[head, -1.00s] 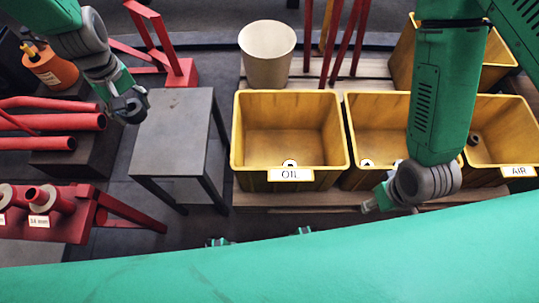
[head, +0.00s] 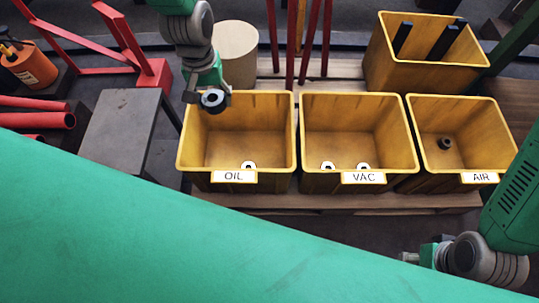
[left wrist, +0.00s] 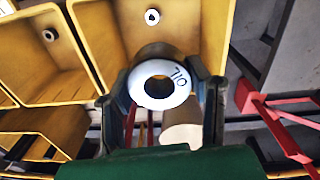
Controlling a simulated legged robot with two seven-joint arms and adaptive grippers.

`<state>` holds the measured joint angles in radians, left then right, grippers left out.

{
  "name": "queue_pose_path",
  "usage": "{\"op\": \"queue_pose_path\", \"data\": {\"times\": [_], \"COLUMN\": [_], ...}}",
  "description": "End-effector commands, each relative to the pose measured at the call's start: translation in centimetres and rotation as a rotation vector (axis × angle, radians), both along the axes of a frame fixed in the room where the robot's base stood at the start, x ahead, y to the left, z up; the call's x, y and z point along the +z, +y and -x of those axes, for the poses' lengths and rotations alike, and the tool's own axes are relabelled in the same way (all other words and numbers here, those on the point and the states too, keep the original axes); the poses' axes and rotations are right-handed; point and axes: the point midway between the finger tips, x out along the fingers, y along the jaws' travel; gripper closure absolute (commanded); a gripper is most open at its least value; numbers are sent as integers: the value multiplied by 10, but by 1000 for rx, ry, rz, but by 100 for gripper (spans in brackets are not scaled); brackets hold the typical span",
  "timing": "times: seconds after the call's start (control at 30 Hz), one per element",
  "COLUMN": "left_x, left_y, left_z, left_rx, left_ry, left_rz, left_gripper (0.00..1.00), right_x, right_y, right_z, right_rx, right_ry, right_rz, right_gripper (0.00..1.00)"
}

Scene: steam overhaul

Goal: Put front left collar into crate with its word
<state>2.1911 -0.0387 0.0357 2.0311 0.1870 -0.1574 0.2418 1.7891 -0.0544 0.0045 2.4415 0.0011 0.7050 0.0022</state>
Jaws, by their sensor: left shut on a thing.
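My left gripper (head: 209,98) is shut on a collar (head: 212,100), above the back left part of the OIL crate (head: 180,150). In the left wrist view, the collar (left wrist: 142,84) sits between the two fingers (left wrist: 160,90). Its pale face bears dark writing that looks like OIL upside down. The OIL crate has a small pale ring (head: 248,166) inside. The VAC crate (head: 305,135) holds two pale rings. The AIR crate (head: 414,140) holds a dark collar (head: 445,144). My right gripper (head: 412,257) is low at the right, too small to read its fingers.
A yellow crate (head: 375,60) with dark bars stands behind the VAC and AIR crates. A beige bin (head: 238,55) and red posts (head: 308,45) stand behind the OIL crate. A grey table (head: 115,125) is at its left. My green body hides the lower left.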

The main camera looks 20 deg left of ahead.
Motion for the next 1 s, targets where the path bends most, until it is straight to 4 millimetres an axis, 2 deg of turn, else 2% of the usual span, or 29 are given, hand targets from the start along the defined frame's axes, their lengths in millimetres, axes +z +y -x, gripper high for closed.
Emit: {"op": "queue_pose_path", "data": {"times": [0.03, 0.17, 0.3, 0.43, 0.6, 0.87, 1.0], "left_x": [-19, -61, -110, -147, -171, -186, -218], "left_y": [6, 23, 51, 80, 103, 110, 109], "left_z": [-2, -7, -4, 4, 12, 15, 15], "left_rx": [67, 246, 444, 593, 696, 721, 720], "left_ry": [6, 9, 13, 12, 9, 8, 10], "left_rz": [4, 5, -1, -12, -26, -31, -33], "left_gripper": [100, 100, 100, 100, 100, 100, 100], "right_x": [-3, -7, -11, -13, -15, -19, -32], "right_y": [1, 1, 0, 0, 0, 0, 0], "right_z": [0, 0, 0, 0, 0, 0, 0], "right_rx": [1, 1, 1, 0, 0, 0, 0], "right_ry": [-1, -1, -1, -1, -1, -1, -1], "right_rz": [-1, -1, -1, 0, 0, 0, 0], "right_gripper": [60, 60, 60, 60, 60, 60, 60]}}
